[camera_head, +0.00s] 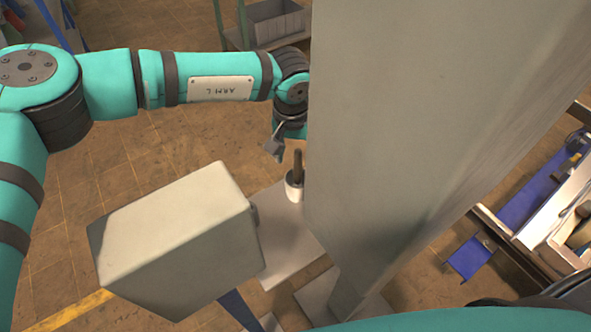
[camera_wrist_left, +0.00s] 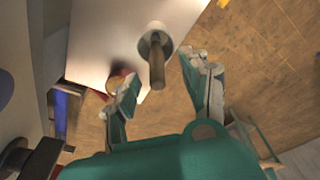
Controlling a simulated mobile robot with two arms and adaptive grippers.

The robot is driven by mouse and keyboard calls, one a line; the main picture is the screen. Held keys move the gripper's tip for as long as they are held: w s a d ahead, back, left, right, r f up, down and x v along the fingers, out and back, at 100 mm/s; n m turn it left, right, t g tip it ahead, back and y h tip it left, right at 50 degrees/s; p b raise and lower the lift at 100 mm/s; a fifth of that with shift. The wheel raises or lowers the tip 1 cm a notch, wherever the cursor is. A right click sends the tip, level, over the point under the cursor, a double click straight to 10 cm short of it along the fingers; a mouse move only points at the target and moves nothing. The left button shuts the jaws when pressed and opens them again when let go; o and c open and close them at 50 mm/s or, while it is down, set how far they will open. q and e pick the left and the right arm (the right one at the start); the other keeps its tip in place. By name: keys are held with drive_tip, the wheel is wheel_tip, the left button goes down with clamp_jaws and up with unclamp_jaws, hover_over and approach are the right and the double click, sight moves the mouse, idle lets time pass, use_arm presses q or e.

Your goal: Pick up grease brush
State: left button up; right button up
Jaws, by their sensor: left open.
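In the left wrist view the handle appears between the spread fingers (camera_wrist_left: 160,75); touching is not seen. My right gripper is not in view.
A large grey column (camera_head: 385,130) stands close to the right of the cup. A grey box-shaped block (camera_head: 180,240) is at front left. The pale plate (camera_head: 285,235) bears the cup. A red-and-yellow round object (camera_wrist_left: 118,82) lies near a finger. A grey bin (camera_head: 275,22) stands behind.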

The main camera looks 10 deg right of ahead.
sight(295, 155)
use_arm(q)
drive_tip(key=f, duration=0.2)
drive_tip(key=f+p, duration=0.1)
drive_tip(key=shift+w+d+f, duration=0.1)
drive_tip(key=shift+w+d, duration=0.05)
drive_tip(key=shift+w, duration=0.1)
drive_tip(key=shift+c, duration=0.3)
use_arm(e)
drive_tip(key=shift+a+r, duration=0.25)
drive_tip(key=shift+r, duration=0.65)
use_arm(q)
drive_tip(key=c, duration=0.4)
clamp_jaws()
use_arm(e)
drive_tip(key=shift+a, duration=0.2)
